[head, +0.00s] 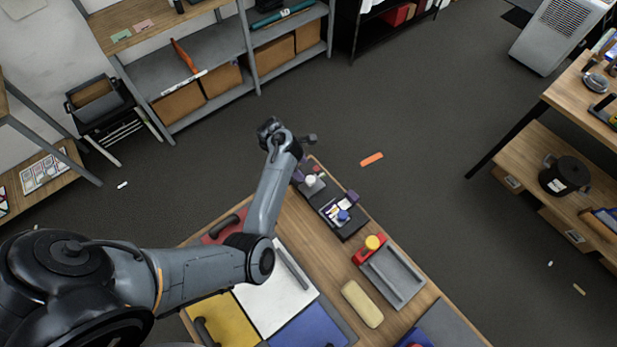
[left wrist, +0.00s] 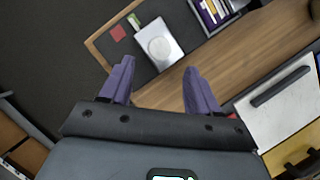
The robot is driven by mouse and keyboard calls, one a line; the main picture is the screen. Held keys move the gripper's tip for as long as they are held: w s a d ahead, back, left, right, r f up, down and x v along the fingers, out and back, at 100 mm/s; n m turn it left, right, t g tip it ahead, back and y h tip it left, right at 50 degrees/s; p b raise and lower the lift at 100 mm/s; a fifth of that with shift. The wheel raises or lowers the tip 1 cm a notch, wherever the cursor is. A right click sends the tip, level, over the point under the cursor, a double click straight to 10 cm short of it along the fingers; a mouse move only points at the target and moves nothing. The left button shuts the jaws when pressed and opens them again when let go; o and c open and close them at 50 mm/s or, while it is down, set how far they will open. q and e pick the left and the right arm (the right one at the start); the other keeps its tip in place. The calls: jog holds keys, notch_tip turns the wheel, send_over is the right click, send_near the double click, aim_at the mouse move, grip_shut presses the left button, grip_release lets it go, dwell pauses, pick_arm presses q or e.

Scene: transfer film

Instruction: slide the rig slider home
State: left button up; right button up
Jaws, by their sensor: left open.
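A grey channel-like tray (head: 395,278) lies along the right side of the wooden table. A red block with a yellow round knob (head: 374,243) sits at its far left end and looks like the rig slider; I cannot tell its exact fit. My left gripper (left wrist: 156,80) is open and empty, its two purple fingers apart over the table's far end. In the head view the left hand is partly hidden by its own arm. A silver block with a round white top (left wrist: 160,45) lies beyond the fingers. My right gripper is not in view.
A dark tray with small items (head: 338,213) stands at the table's far end. A tan pad (head: 362,304) lies beside the grey tray. White (head: 282,298), yellow and blue panels cover the left part of the table. Shelves and open floor surround it.

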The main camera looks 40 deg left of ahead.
aim_at(310, 179)
pick_arm(q)
jog(key=b+x, duration=0.1)
jog(key=x, duration=0.6)
jog(key=shift+f, duration=0.15)
grip_shut()
